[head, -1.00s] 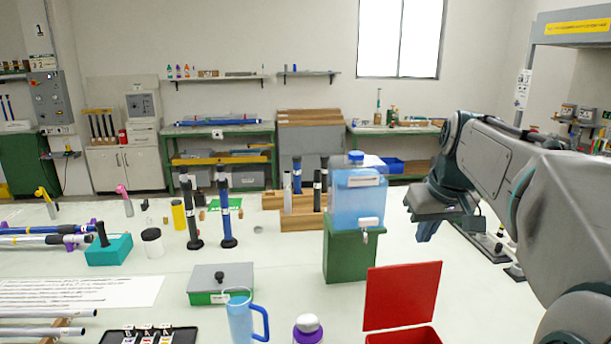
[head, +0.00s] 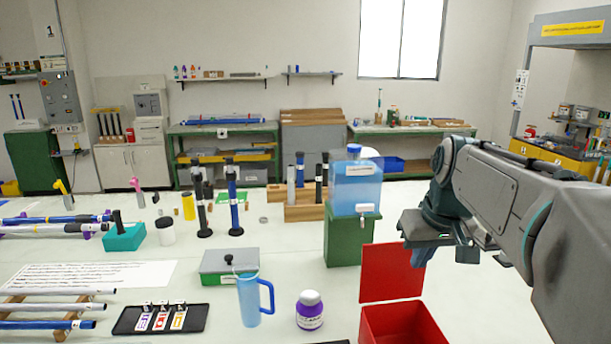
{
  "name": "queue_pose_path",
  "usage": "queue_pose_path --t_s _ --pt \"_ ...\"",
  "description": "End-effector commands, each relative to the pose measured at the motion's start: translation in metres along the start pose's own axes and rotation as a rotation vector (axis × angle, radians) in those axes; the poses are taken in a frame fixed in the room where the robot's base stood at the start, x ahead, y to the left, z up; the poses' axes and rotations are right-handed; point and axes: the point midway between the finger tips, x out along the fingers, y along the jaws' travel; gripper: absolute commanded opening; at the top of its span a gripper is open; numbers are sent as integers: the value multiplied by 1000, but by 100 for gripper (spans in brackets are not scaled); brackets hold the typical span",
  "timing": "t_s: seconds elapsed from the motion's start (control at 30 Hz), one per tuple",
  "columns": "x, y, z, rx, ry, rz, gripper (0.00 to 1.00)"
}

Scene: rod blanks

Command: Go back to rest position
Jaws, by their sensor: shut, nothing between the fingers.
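My gripper (head: 420,257) hangs at the end of my arm on the right of the head view, above the white table (head: 290,255). Its fingers point down and look closed, with nothing seen between them. It is to the right of the blue water dispenser (head: 354,185) and its green stand (head: 345,241), apart from both in the picture. My arm reaches in from the right edge.
A red box (head: 400,325) with a raised lid stands at the front, below my gripper. Upright rods (head: 234,200) stand farther back.

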Motion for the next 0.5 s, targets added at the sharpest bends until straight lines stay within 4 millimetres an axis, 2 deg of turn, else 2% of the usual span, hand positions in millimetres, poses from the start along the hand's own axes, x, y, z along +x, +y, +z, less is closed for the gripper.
queue_pose_path --t_s 0.27,0.5 --pt "22 -27 56 31 -32 7 0" --pt "59 -56 142 67 -73 23 0"
